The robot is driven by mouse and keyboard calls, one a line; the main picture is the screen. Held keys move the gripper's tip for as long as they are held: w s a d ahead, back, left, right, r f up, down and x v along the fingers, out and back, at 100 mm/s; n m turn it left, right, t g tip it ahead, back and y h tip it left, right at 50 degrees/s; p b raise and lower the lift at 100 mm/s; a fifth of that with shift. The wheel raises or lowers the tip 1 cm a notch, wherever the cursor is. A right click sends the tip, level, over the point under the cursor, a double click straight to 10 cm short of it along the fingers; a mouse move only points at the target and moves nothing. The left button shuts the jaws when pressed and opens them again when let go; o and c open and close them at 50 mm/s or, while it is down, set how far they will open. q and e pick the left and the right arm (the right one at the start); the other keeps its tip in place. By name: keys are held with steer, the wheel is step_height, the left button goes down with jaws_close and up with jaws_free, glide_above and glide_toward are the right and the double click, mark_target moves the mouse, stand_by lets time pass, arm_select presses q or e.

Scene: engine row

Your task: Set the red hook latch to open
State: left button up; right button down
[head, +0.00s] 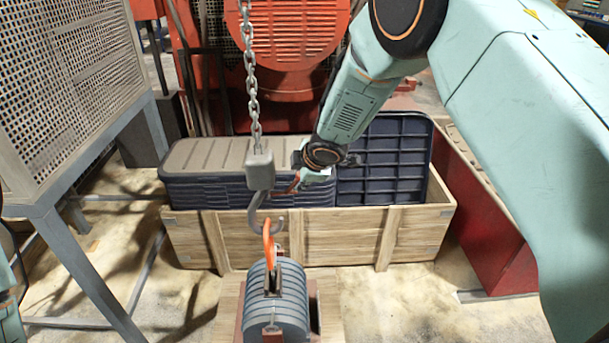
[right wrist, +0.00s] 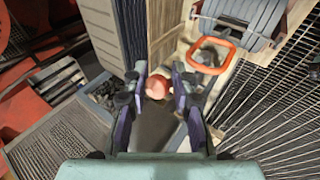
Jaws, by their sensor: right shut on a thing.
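The grey hook (head: 258,214) hangs from a block (head: 260,170) on a chain. Its lower bend overlaps the top of an orange ring (head: 268,246); I cannot tell for sure that it passes through. The red latch (head: 293,186) is a small piece sticking out to the right of the block. My right gripper (head: 302,178) reaches down to it from the upper right. In the right wrist view, the latch's rounded red end (right wrist: 157,86) sits between the fingers of the right gripper (right wrist: 160,92), which is shut on it. My left gripper is not in view.
The orange ring tops a grey weight stack (head: 291,306) below the hook. Behind is a wooden crate (head: 330,240) holding dark trays (head: 250,192). A mesh-sided frame (head: 70,80) stands at left, a red machine (head: 290,55) at the back.

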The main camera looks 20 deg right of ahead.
steer(key=shift+w+a+r, duration=0.15)
steer(key=shift+w+r, duration=0.1)
steer(key=shift+r, duration=0.15)
steer(key=c, duration=1.2)
jaws_free()
steer(key=shift+f, duration=0.1)
steer(key=shift+o, duration=0.7)
steer(key=shift+s+a, duration=0.15)
steer(key=shift+s, duration=0.1)
